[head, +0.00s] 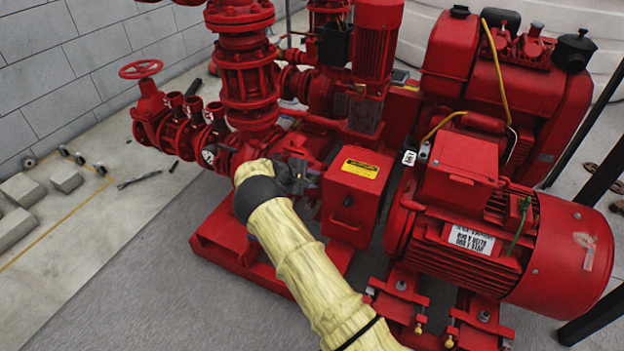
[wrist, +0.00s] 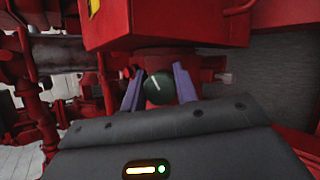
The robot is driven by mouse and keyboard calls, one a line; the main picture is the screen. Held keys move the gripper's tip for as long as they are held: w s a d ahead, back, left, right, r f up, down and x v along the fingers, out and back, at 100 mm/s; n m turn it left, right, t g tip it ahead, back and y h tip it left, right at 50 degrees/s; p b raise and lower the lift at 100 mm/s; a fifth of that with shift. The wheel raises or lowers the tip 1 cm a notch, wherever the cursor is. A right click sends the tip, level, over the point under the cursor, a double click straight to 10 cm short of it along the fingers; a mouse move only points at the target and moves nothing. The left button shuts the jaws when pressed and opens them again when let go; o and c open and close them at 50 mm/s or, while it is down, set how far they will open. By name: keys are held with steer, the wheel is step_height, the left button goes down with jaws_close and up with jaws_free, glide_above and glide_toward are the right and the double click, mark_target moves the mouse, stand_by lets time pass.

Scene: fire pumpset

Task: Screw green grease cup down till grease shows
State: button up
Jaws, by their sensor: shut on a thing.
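The green grease cup (wrist: 159,88) shows in the wrist view as a dark green round cap with a white line on its face. In the head view my gripper (head: 300,176) reaches in beside the red pump housing, left of the box with the yellow label. The cup is hidden there behind my gripper. No grease can be made out in either view.
A red guard box (head: 357,188) with a yellow label stands just right of my gripper, and its underside hangs close above the fingers in the wrist view. A red motor (head: 500,245) fills the right. Valves and pipes (head: 243,80) stand behind.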

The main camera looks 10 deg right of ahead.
steer(key=shift+s+a+f, duration=0.1)
steer(key=o, duration=0.7)
steer(key=p+v, duration=0.5)
steer(key=v, duration=1.2)
steer(key=shift+a, duration=0.1)
